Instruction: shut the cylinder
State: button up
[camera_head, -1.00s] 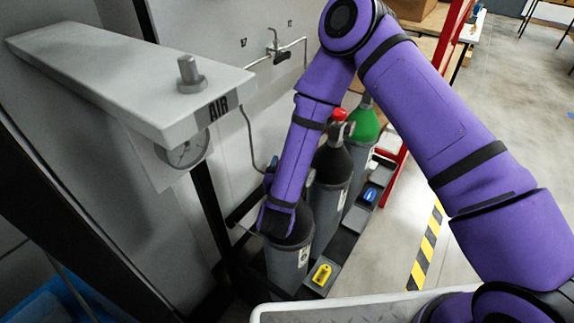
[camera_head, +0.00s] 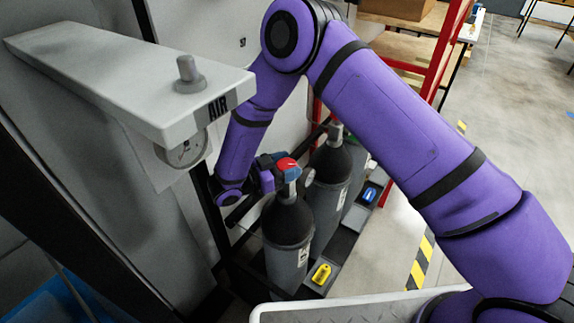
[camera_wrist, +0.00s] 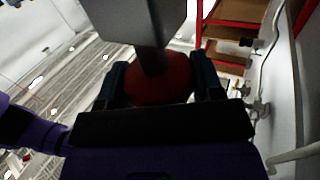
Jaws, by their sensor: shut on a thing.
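The nearest gas cylinder (camera_head: 288,258) stands upright in the head view, grey with a dark shoulder. Its red valve knob (camera_head: 287,164) sits on top. My gripper (camera_head: 273,166) comes to the knob from the left, and its fingers are shut on the knob's sides. In the wrist view my gripper (camera_wrist: 160,88) has a dark finger on each side of the red knob (camera_wrist: 158,78). A grey block and a dark stem there cover part of the knob. The knob's turn position cannot be read.
A second dark-shouldered cylinder (camera_head: 330,168) stands just behind. A yellow tag (camera_head: 321,274) and a blue tag (camera_head: 369,195) lie on the rack beside them. A grey panel marked AIR (camera_head: 120,75) with a gauge (camera_head: 184,152) juts out at left. Open floor lies right.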

aim_at(289, 166)
jog(key=shift+m+g+h, duration=0.4)
jog(key=shift+m+g, duration=0.6)
jog(key=shift+g, duration=0.55)
jog(key=shift+m+g+h, duration=0.4)
jog(key=shift+m+g, duration=0.6)
jog(key=shift+g, duration=0.55)
jog(key=shift+d, duration=0.1)
jog(key=o, duration=0.9)
jog(key=shift+r, duration=0.3)
jog(key=r, duration=0.1)
jog(key=s+r, duration=0.1)
jog(key=r, duration=0.1)
jog(key=shift+d, duration=0.1)
jog(key=s+d, duration=0.1)
jog(key=s, duration=0.3)
jog(key=s+d+r, duration=0.1)
jog(key=s, duration=0.4)
jog(key=s+d, duration=0.2)
jog(key=s, duration=0.3)
jog(key=shift+s+r, duration=0.2)
jog(key=shift+s, duration=0.05)
